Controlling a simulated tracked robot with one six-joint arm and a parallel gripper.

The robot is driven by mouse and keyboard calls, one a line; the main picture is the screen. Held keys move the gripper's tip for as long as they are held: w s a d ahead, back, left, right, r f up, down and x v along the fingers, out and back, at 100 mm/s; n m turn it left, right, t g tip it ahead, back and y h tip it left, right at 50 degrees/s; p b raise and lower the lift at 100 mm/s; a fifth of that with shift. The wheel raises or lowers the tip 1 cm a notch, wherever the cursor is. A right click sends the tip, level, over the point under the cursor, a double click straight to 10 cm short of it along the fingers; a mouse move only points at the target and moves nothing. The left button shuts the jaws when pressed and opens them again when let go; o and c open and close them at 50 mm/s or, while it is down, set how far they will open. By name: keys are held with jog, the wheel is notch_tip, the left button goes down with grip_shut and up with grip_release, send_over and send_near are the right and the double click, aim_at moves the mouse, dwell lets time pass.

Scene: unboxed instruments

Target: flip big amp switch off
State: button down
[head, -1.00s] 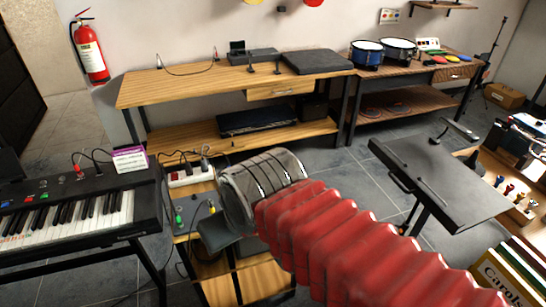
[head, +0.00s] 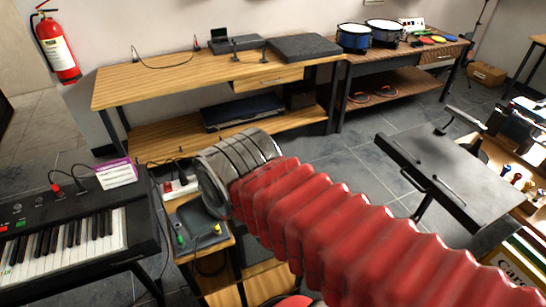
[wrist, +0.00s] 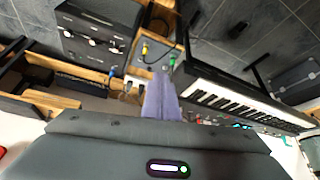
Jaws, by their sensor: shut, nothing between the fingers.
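A black box with a row of knobs (wrist: 95,38) shows at the upper left of the wrist view; it looks like an amp, but I cannot make out its switch. My gripper (wrist: 160,85) shows in the wrist view as narrow purple-grey fingers, shut and empty. Its tips point toward a grey device with yellow and green plugs (wrist: 152,52), and I see no clear contact. In the head view that device (head: 195,228) sits on a small wooden stand. My arm's red bellows and metal end cover the area right of it, and the fingers are hidden there.
The keyboard (head: 75,240) stands left of the stand, with a purple-white box (head: 116,173) on it. A white power strip (head: 180,189) with cables lies behind the device. A wooden workbench (head: 130,90) is behind. A black flat stand (head: 445,180) is at right. Grey floor lies between.

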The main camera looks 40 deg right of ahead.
jog(key=shift+w, duration=0.1)
jog(key=w+d+m+g, duration=0.1)
jog(key=w+d+m, duration=0.1)
jog(key=w+d, duration=1.25)
jog(key=w+d+f, duration=0.1)
jog(key=d+f, duration=0.2)
jog(key=d, duration=0.4)
jog(key=w+d+f, duration=0.2)
jog(key=d+f, duration=0.2)
jog(key=d, duration=0.3)
jog(key=w+d+f+m+g+h, duration=0.1)
jog(key=w+d+f, duration=0.1)
jog(key=d, duration=0.5)
jog(key=shift+x, duration=0.8)
jog(key=shift+s+f, duration=0.1)
jog(key=shift+f, duration=0.05)
jog(key=x, duration=1.3)
jog(key=shift+s+f, duration=0.2)
jog(key=shift+f, duration=0.25)
